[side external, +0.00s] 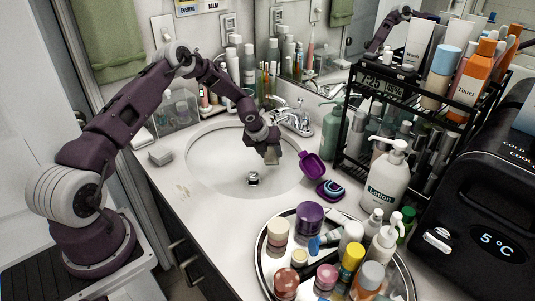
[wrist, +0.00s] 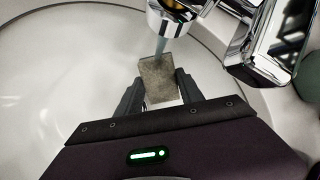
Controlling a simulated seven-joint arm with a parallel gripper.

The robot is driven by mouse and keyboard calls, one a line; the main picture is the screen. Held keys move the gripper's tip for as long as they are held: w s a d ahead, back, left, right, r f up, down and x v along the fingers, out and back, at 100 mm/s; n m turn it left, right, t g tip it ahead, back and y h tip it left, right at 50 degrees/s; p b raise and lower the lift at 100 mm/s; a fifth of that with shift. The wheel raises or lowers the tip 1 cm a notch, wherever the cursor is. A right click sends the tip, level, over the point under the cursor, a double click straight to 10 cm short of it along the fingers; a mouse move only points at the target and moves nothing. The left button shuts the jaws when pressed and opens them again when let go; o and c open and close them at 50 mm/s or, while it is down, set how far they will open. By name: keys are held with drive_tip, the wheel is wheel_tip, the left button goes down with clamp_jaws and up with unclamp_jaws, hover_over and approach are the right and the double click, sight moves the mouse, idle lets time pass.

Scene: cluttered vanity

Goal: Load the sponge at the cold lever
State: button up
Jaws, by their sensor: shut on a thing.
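My gripper (side external: 271,150) hangs low over the white sink basin (side external: 215,172), under the faucet (side external: 292,118). In the wrist view my gripper (wrist: 158,84) is shut on a grey-brown sponge (wrist: 158,78), with a dark finger on each side. The sponge also shows as a small pale block in the side view (side external: 272,158). A bluish stream of water (wrist: 161,50) runs from the chrome spout (wrist: 168,22) onto the sponge's far edge. A chrome lever (wrist: 275,40) stands to the right of the spout; I cannot tell whether it is the cold one.
A grey block (side external: 160,157) lies on the counter left of the basin. An open purple case (side external: 313,165) and a green bottle (side external: 331,130) stand right of it. A crowded round tray (side external: 262,262) fills the front. The basin around the drain (side external: 253,179) is clear.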

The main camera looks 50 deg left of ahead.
idle(0.4)
drive_tip(key=s+d, duration=0.2)
drive_tip(key=s, duration=0.5)
drive_tip(key=shift+s, duration=0.35)
drive_tip(key=shift+d, duration=0.1)
idle(0.8)
drive_tip(key=s+d+r, duration=0.1)
drive_tip(key=s+r, duration=0.3)
drive_tip(key=shift+s+d, duration=0.2)
drive_tip(key=shift+s, duration=0.2)
idle(0.4)
